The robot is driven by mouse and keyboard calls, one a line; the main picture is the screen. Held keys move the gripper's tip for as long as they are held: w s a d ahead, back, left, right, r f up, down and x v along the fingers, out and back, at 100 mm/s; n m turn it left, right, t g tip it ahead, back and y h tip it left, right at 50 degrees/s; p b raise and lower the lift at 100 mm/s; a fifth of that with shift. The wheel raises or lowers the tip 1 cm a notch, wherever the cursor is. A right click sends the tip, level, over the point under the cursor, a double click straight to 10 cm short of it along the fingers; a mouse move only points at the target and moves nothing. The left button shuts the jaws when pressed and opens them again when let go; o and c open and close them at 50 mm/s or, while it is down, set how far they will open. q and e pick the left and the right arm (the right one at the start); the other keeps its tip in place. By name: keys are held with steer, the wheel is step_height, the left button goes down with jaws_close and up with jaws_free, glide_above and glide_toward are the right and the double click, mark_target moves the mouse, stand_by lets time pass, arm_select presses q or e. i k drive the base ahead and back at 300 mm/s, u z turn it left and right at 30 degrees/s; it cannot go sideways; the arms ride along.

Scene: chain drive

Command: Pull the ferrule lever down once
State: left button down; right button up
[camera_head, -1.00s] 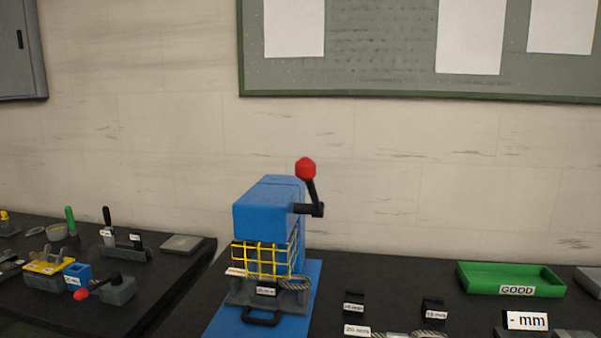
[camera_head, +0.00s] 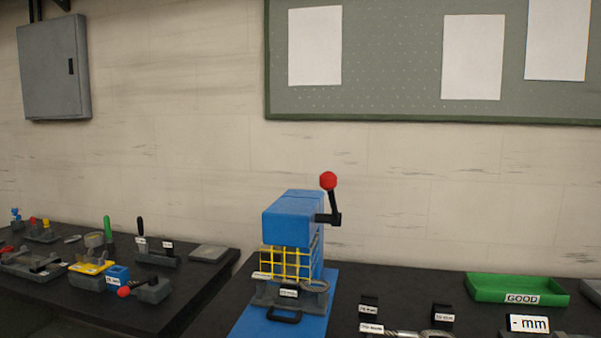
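A blue press (camera_head: 292,219) stands on the black bench in the middle of the head view. Its lever (camera_head: 333,199) has a black arm and a red ball knob (camera_head: 328,181), and sticks up from the press's right side with the knob at the top. A yellow grid guard (camera_head: 286,262) covers the front of the press. Neither of my grippers is in view.
A green tray labelled GOOD (camera_head: 519,290) is at the right. Black labelled blocks (camera_head: 369,305) and a "- mm" sign (camera_head: 528,324) stand near it. A left bench holds several tools, including a red-knobbed fixture (camera_head: 150,290). A grey cabinet (camera_head: 55,68) hangs on the wall.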

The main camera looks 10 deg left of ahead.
mark_target(328, 180)
steer(key=u, duration=0.9)
steer(key=i, duration=0.7)
steer(key=z, duration=2.1)
